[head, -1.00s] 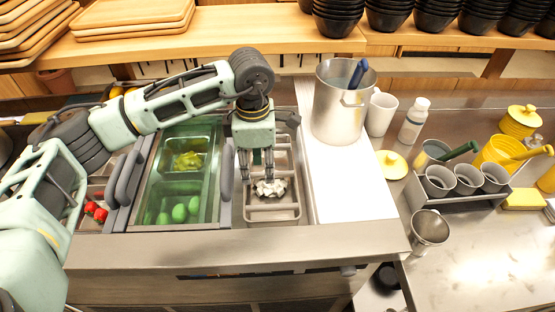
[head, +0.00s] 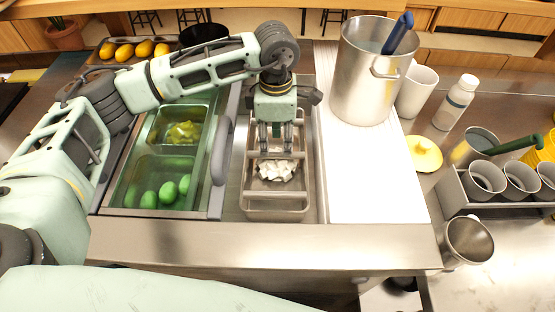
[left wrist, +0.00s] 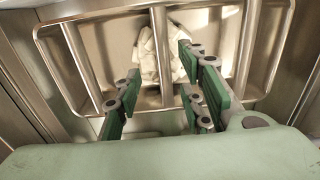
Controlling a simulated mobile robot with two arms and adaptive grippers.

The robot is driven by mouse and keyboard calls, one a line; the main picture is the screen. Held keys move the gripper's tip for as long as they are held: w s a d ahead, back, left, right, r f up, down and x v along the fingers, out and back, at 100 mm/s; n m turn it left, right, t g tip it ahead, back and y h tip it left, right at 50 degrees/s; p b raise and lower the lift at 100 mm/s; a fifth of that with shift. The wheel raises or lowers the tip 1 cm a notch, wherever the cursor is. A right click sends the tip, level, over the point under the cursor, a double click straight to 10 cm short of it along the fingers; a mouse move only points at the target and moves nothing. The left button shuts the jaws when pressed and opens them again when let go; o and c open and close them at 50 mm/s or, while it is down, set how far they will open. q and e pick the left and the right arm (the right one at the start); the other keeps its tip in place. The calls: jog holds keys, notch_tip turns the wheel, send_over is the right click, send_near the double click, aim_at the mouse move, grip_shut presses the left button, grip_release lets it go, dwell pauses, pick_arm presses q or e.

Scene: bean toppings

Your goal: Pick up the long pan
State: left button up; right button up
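The long pan is a narrow metal pan (head: 275,213) with crossbars, set in the counter well right of the green bins. White chunks (head: 275,171) lie in its middle. My left gripper (head: 275,151) points down over the pan, just behind the chunks, its fingers apart. In the left wrist view the pan's crossbar (left wrist: 160,52) and the white chunks (left wrist: 145,52) show beyond the spread green fingers. I cannot tell whether the fingers touch the pan. My right gripper is not in view.
A large steel pot (head: 362,95) stands on the white board (head: 372,180) right of the pan. Green bins (head: 130,190) lie left, with a grey handle (head: 220,150) between. A cup holder (head: 455,195) and steel cup (head: 467,240) stand right. The board's front is clear.

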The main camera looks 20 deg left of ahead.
aim_at(277, 154)
pick_arm(q)
jog(key=f, duration=0.1)
jog(key=f+p, duration=0.1)
jog(key=f, duration=0.3)
jog(key=shift+s+d+f+p, duration=0.1)
jog(key=shift+s+p, duration=0.2)
jog(key=shift+p, duration=0.1)
jog(key=shift+f, duration=0.3)
jog(key=shift+c, duration=0.6)
grip_shut()
jog(key=shift+w+r, duration=0.1)
jog(key=shift+r, duration=0.05)
